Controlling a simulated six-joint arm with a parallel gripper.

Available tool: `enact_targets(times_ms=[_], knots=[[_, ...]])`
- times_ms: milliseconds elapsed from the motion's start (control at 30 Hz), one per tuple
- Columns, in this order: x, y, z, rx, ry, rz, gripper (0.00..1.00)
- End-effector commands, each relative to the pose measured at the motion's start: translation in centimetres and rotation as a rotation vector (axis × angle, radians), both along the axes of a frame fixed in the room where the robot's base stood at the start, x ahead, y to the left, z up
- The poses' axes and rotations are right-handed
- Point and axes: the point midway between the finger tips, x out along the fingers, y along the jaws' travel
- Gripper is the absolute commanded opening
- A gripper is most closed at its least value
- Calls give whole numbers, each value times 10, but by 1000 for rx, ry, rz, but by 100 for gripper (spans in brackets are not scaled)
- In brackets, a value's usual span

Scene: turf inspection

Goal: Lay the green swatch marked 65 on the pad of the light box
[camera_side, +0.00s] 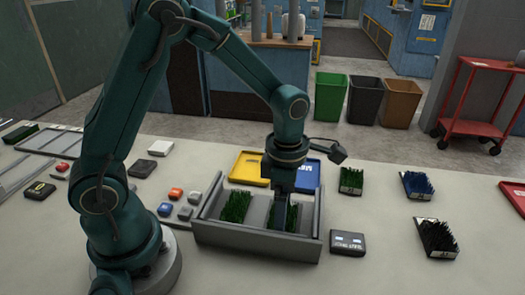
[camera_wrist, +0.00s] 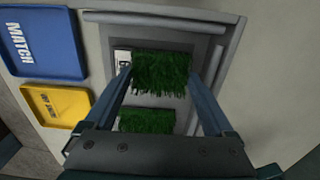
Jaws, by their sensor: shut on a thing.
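My gripper (camera_side: 281,196) is down over a grey open-topped box (camera_side: 255,243), its fingers on either side of a green grass swatch (camera_side: 291,219). In the wrist view my gripper (camera_wrist: 158,76) is shut on this swatch (camera_wrist: 162,68); a white label shows at its left end, its number not readable. A second green swatch (camera_side: 235,207) lies in the same box, apart from the held one; it also shows in the wrist view (camera_wrist: 147,122). I cannot tell whether the held swatch touches the box floor. No number 65 is legible.
A blue MATCH tray (camera_wrist: 43,40) and a yellow tray (camera_wrist: 62,104) lie beside the box. A green swatch (camera_side: 351,180), a blue swatch (camera_side: 417,185) and a dark swatch (camera_side: 438,238) stand at right. A small dark display unit (camera_side: 348,243) sits by the box's front right corner.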

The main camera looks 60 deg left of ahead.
Motion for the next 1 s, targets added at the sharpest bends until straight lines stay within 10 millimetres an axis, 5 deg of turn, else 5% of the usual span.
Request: enact_targets(times_ms=[433, 467, 500, 800, 1000], knots=[[0, 0, -9, 0, 0, 0, 37], [0, 0, -9, 0, -1, 0, 96], [0, 0, -9, 0, -1, 0, 100], [0, 0, -5, -1, -2, 0, 100], [2, 0, 25, 0, -10, 0, 100]])
